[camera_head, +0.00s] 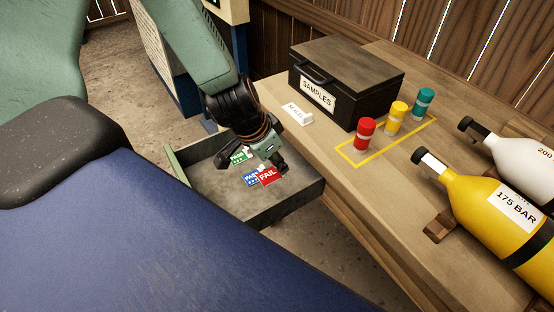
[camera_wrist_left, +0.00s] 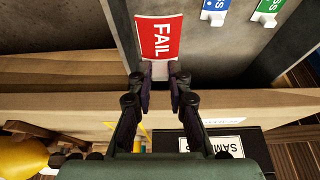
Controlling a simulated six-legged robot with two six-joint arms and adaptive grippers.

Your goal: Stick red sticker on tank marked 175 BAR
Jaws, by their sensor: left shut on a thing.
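The red FAIL sticker (camera_head: 268,176) is over the open drawer in the head view. In the left wrist view the red sticker (camera_wrist_left: 159,38) has its white tab between the fingertips. My left gripper (camera_head: 266,162) is shut on it; its fingers also show in the left wrist view (camera_wrist_left: 159,75). The yellow tank (camera_head: 480,208) lies on the bench at the right, with a white label reading 175 BAR (camera_head: 515,208). My right gripper is not in view.
The open drawer (camera_head: 305,189) also holds a blue sticker (camera_head: 250,178) and a green sticker (camera_head: 238,156). A black SAMPLES box (camera_head: 350,75), red (camera_head: 365,133), yellow (camera_head: 395,118) and teal (camera_head: 423,102) capped containers, and a white tank (camera_head: 522,157) stand or lie on the bench.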

